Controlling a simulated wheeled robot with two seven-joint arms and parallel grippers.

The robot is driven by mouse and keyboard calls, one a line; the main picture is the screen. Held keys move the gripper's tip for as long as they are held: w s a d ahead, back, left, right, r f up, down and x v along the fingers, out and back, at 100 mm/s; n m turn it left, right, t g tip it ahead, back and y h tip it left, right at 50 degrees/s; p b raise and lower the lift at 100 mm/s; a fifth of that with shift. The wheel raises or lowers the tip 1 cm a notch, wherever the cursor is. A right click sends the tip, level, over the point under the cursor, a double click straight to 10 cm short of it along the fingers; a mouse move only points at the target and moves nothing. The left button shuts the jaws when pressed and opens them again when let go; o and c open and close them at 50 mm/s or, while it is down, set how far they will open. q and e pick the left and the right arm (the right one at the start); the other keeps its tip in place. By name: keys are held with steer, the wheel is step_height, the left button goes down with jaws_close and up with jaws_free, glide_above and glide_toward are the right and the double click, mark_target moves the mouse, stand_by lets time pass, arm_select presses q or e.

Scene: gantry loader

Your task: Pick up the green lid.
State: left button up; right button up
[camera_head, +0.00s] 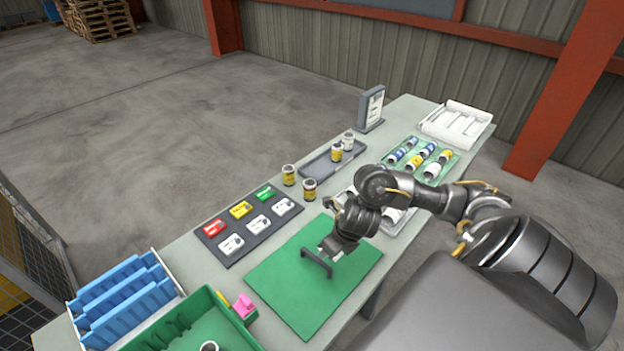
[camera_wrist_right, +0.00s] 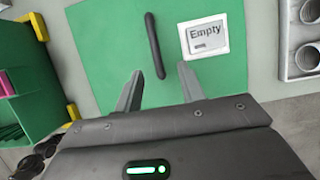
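The green lid (camera_head: 290,288) is a flat green panel lying on the table, with a dark raised bar handle (camera_head: 317,262). In the right wrist view the lid (camera_wrist_right: 105,30) fills the middle, and its handle (camera_wrist_right: 153,40) runs up from between my fingertips. A white card reading "Empty" (camera_wrist_right: 205,38) lies on the lid beside the handle. My right gripper (camera_wrist_right: 160,74) is open and empty, pointing down at the lid by the handle's end. I cannot tell the exact height gap. In the head view my wrist partly covers the lid's far edge. My left gripper is not in view.
A dark board (camera_head: 228,254) with red, yellow and green tags and white cards lies left of the lid. A green crate (camera_head: 222,312) and blue dividers (camera_head: 125,295) are at the near left. Jars (camera_head: 310,189) stand behind; a tray of bottles (camera_head: 447,171) is at the far right.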

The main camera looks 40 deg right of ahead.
mark_target(316, 257)
steer(key=x, duration=0.1)
steer(key=b+x, duration=0.1)
steer(key=x, duration=0.3)
steer(key=shift+w+a+b, duration=0.15)
steer(key=shift+a+b, duration=0.2)
steer(key=shift+a, duration=0.05)
steer(key=shift+w+f, duration=0.15)
steer(key=shift+f, duration=0.35)
steer(key=x, duration=0.4)
steer(key=shift+w+f+b, duration=0.2)
steer(key=shift+f+b, duration=0.1)
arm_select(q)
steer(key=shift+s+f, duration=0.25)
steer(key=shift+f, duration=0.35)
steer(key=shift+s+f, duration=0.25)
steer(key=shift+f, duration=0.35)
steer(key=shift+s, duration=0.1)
arm_select(e)
steer(key=shift+r, duration=0.1)
jaws_close()
